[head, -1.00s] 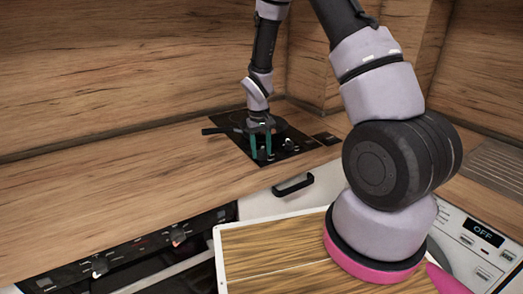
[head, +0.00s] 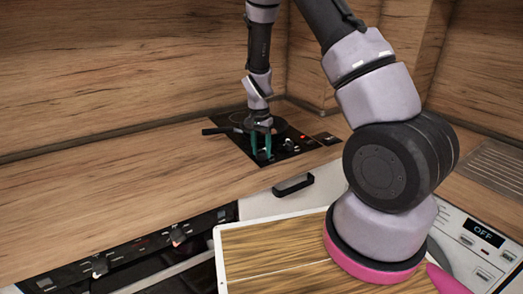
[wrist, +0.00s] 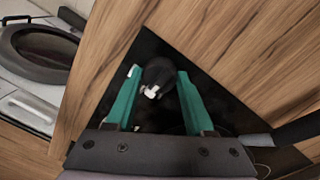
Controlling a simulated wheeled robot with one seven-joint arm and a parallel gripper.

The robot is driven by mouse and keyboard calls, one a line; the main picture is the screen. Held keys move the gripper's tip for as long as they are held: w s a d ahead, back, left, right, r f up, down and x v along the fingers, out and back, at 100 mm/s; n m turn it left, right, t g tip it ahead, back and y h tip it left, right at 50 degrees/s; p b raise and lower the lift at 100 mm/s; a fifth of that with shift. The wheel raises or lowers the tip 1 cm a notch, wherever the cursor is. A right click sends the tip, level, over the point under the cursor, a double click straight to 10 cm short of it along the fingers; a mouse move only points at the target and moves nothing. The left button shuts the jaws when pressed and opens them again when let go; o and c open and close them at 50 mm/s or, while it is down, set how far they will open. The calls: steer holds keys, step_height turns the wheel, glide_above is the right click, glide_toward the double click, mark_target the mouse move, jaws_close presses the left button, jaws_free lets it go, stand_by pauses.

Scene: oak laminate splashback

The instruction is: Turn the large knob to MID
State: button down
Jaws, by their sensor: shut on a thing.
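The large knob is a round black knob (wrist: 157,72) with a white mark on its near side, seen in the wrist view on the black hob panel (wrist: 150,48). My gripper (wrist: 159,76) has its two teal fingers on either side of the knob, shut on it. In the head view my gripper (head: 262,151) points down at the front part of the hob (head: 284,152). There the fingers hide the knob. I cannot read any MID label or tell which setting the white mark points to.
A pan's black handle (head: 214,130) sticks out left over the counter (head: 130,180); it also shows in the wrist view (wrist: 298,130). Smaller controls (head: 289,144) sit right of my gripper. An appliance with an OFF display (head: 482,234) stands at lower right. The counter's left is clear.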

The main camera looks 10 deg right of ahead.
steer(key=shift+m, duration=0.6)
steer(key=shift+c, duration=1.4)
jaws_free()
step_height(320, 180, up, 11)
steer(key=shift+w+a, duration=0.2)
steer(key=shift+w, duration=0.05)
steer(key=shift+f, duration=0.1)
